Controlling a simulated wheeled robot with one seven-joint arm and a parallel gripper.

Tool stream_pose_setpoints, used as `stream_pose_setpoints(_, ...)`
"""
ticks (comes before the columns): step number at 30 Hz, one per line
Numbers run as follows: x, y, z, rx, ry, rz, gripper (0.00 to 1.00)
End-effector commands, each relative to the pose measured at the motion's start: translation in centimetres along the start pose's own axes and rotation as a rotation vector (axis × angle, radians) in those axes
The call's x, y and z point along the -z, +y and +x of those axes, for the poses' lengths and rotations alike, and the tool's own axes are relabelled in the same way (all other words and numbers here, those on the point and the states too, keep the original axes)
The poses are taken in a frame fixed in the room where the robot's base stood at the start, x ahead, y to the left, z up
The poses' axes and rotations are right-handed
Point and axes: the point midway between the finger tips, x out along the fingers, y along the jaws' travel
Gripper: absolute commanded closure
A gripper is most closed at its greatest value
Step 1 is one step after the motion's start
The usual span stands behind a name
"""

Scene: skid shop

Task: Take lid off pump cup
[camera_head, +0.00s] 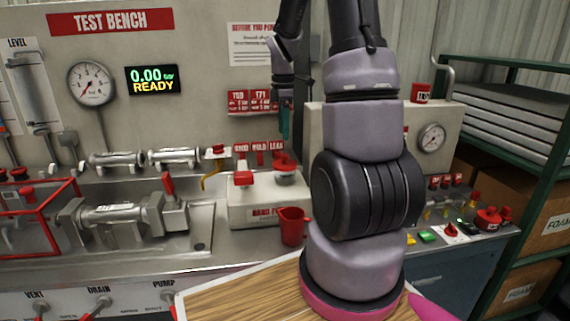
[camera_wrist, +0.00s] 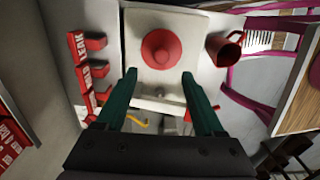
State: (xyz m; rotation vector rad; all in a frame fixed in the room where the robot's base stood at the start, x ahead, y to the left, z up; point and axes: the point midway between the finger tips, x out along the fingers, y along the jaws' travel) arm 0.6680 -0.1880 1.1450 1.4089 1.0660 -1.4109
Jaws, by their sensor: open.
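The pump cup (camera_head: 287,178) stands on top of the white hand pump box (camera_head: 262,212). Its red lid with a knob (camera_head: 285,160) sits on it. In the wrist view I see the lid (camera_wrist: 162,48) from above as a round red disc, and it hides the cup's opening. My gripper (camera_head: 284,122) hangs above the lid. In the wrist view its two green fingers (camera_wrist: 160,75) are open with nothing between them, and the lid lies just beyond the fingertips, apart from them.
A red jug (camera_head: 292,226) stands in front of the pump box. Red labelled blocks (camera_head: 256,152) stand along the panel behind. A red-topped part (camera_head: 243,179) sits on the box's left. A wooden tabletop (camera_head: 240,295) is in front.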

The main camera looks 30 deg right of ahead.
Motion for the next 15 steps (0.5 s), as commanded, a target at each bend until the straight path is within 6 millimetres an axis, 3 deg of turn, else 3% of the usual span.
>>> stream_pose_setpoints(4, 0.0, -0.1, 2.5, 0.004, 0.000, 0.000, 0.30)
stream_pose_setpoints(11, -0.1, -0.1, 4.3, 0.001, 0.000, 0.003, 0.30)
stream_pose_setpoints(15, -0.3, -0.2, 6.4, 0.004, 0.000, 0.003, 0.30)
